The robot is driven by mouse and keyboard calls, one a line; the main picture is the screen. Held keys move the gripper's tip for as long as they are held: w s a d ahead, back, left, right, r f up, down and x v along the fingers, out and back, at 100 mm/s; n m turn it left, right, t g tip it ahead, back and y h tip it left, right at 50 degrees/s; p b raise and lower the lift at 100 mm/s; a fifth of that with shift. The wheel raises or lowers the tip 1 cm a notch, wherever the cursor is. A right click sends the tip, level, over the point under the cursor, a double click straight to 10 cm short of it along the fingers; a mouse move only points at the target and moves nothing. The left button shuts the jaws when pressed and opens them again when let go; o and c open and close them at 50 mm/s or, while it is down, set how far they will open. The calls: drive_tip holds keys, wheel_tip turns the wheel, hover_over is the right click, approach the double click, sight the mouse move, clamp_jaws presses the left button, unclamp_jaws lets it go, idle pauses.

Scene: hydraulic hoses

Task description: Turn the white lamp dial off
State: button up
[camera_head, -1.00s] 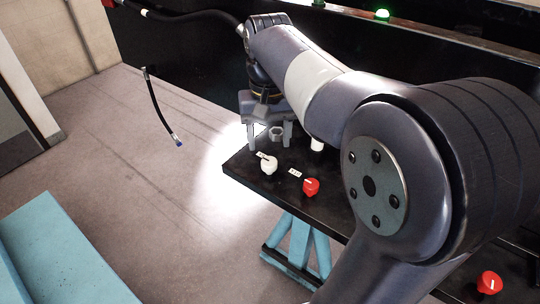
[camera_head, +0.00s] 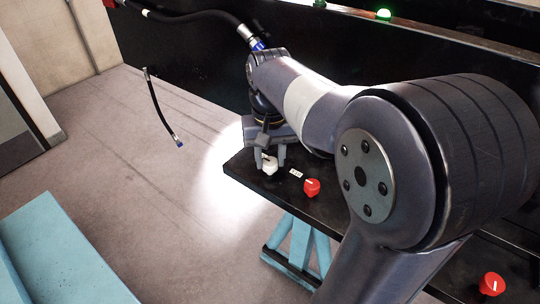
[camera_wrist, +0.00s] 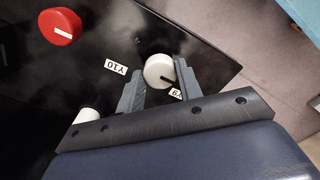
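The white dial (camera_head: 269,167) sits on the black table near its left corner. In the wrist view the white dial (camera_wrist: 156,69) has a dark pointer line running to the right, toward a partly covered label. My gripper (camera_head: 270,157) is right over it with the fingers pointing down. In the wrist view my gripper (camera_wrist: 159,72) is open, with one finger on each side of the dial. Gaps show between the dial and the fingers. The fingers' height against the dial is hard to tell.
A second red dial (camera_head: 492,284) is at lower right. A black hose (camera_head: 205,17) hangs behind. A green lamp (camera_head: 383,14) glows.

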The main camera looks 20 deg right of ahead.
drive_tip(key=c, duration=0.5)
drive_tip(key=shift+o, duration=0.2)
drive_tip(key=shift+r+n, duration=0.1)
drive_tip(key=shift+n, duration=0.2)
drive_tip(key=n+p, duration=0.2)
drive_tip(key=n, duration=0.1)
drive_tip(key=shift+n+p, duration=0.95)
drive_tip(key=shift+n, duration=1.55)
drive_tip(key=o, duration=1)
